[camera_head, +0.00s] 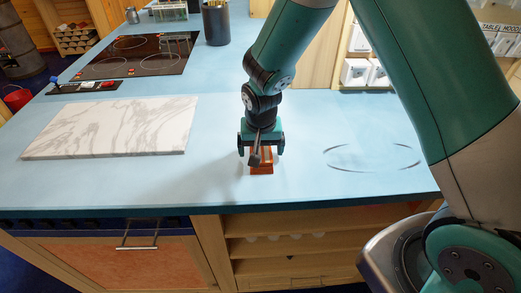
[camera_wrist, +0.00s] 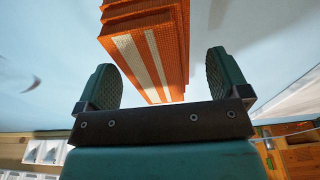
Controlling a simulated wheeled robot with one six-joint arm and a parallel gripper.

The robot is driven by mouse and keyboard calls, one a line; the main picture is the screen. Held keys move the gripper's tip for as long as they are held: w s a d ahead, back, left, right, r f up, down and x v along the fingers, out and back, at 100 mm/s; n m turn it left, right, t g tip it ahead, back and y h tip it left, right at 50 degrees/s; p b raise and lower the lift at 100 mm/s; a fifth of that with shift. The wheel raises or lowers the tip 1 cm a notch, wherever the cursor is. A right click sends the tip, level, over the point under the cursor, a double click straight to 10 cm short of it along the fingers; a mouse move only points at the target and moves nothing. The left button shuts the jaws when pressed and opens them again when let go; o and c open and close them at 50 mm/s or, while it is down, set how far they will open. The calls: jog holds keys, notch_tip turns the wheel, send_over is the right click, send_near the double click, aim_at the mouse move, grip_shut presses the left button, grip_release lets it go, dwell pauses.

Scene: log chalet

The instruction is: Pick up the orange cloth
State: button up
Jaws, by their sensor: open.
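The orange cloth (camera_wrist: 150,45) is a folded, layered block with white stripes. In the head view it sits on the light blue countertop, and only a small part of the cloth (camera_head: 262,168) shows below my gripper (camera_head: 261,150). In the wrist view my gripper (camera_wrist: 170,80) is open, with one finger on each side of the cloth and a gap between each finger and it. My gripper hides much of the cloth in the head view.
A white marble board (camera_head: 110,128) lies left on the blue countertop (camera_head: 225,125). A black cooktop (camera_head: 140,55) and a dark cylindrical container (camera_head: 215,22) are farther back. The counter's front edge is close below the cloth. The counter right of the cloth is mostly clear.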

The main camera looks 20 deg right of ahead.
aim_at(261, 148)
jog(key=shift+f, duration=0.35)
jog(key=c, duration=1)
notch_tip(261, 148, up, 20)
jog(key=shift+r+b, duration=0.1)
jog(key=shift+b, duration=0.8)
jog(key=shift+o, duration=0.6)
jog(key=shift+c, duration=0.3)
